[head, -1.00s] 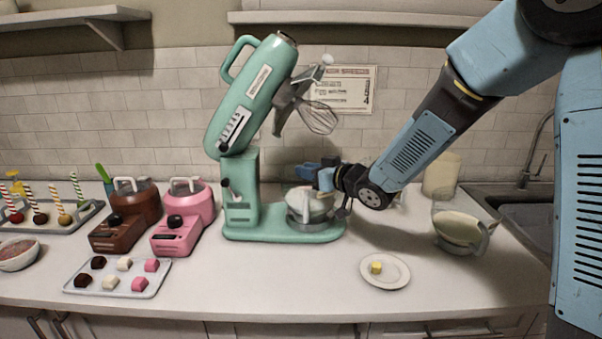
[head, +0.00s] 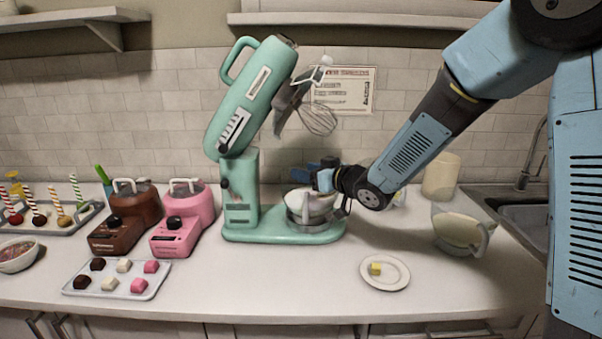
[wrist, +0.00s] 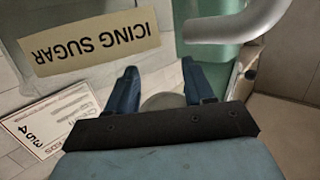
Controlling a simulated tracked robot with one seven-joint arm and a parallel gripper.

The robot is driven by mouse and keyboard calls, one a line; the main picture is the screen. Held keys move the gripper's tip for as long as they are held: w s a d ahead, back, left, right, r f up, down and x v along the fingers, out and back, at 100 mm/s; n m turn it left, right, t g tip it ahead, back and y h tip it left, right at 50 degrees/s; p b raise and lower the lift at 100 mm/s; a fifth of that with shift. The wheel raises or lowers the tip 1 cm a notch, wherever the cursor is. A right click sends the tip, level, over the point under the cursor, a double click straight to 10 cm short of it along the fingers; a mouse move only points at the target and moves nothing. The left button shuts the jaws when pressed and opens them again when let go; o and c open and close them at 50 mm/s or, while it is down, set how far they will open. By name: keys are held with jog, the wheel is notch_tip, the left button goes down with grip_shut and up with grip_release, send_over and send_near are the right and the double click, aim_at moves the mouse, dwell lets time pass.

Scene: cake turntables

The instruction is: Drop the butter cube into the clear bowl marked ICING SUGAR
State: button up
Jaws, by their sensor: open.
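The pale yellow butter cube (head: 376,268) sits on a small white plate (head: 400,281) at the front right of the counter. My gripper (head: 318,178) is open, beside the bowl (head: 309,207) on the mint green stand mixer, well away from the butter. In the wrist view, my open gripper (wrist: 162,88) shows two blue fingers apart, with a round grey thing seen between them. An ICING SUGAR label (wrist: 90,40) reads upside down at upper left of that view. The label seems to be on a see-through surface; the edges of its bowl are hard to make out.
The mixer (head: 240,120) stands tall with its head tilted up and whisk raised. A clear jug (head: 460,230) stands at right, near the sink. A tray of coloured cubes (head: 118,280) lies at front left. The counter between the tray and plate is clear.

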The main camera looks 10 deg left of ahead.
jog(key=s+d+r+m+t+h, duration=0.1)
jog(key=s+d+r+m+h, duration=0.2)
jog(key=d, duration=0.8)
jog(key=s+d+r+m+t+h, duration=0.15)
jog(key=d+h, duration=0.35)
jog(key=d, duration=0.6)
jog(key=s+d+r+m+t+h, duration=0.1)
jog(key=s+d+r+m+h, duration=0.25)
jog(key=d, duration=0.75)
jog(key=s+d+m+g+h, duration=0.1)
jog(key=s+d+m+g, duration=0.1)
jog(key=s, duration=0.8)
jog(key=s+d+f+m+g+h, duration=0.1)
jog(key=s+d+g, duration=0.3)
jog(key=s, duration=0.6)
jog(key=shift+d+f+m, duration=0.25)
jog(key=shift+f+m, duration=0.05)
jog(key=shift+m, duration=0.1)
